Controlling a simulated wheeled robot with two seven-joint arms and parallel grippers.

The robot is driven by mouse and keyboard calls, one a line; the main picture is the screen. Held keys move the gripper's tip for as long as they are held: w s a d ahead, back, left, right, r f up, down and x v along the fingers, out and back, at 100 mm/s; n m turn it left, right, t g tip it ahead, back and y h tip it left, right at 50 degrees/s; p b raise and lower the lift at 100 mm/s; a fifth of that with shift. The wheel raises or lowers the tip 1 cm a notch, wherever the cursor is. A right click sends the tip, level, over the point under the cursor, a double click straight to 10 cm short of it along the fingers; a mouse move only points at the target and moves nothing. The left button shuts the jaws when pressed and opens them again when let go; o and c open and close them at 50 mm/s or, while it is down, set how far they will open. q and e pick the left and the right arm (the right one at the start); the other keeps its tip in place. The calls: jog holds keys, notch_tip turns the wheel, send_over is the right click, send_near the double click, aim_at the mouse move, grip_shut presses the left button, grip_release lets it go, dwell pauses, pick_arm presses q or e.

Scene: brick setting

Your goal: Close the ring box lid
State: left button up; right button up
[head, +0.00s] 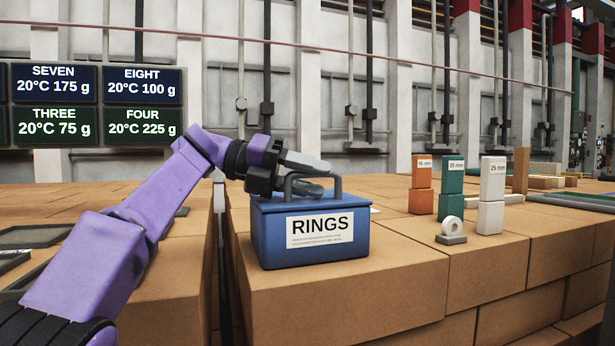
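The blue ring box (320,257) stands on the brown brick surface, with a white RINGS label on its front. Its blue lid (352,201) looks flat on top, though the arm hides its left rear and I cannot tell if it is fully seated. A grey arched handle (337,185) rises from the lid. My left gripper (318,177) is at the handle, with one finger above the handle's bar and one lower. The fingers look apart; I cannot tell whether they touch the handle. My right gripper is not in view.
Right of the box stand stacked orange blocks (421,201), green blocks (451,207) and white blocks (491,217). A white ring (452,230) rests on a grey stand (451,240). A dark frame (35,236) lies at left. The brick surface in front of the box is clear.

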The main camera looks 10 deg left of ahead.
pick_arm(q)
jog(key=p+v, duration=0.1)
jog(key=v, duration=0.9)
jog(key=shift+a, duration=0.25)
jog(key=shift+s, duration=0.15)
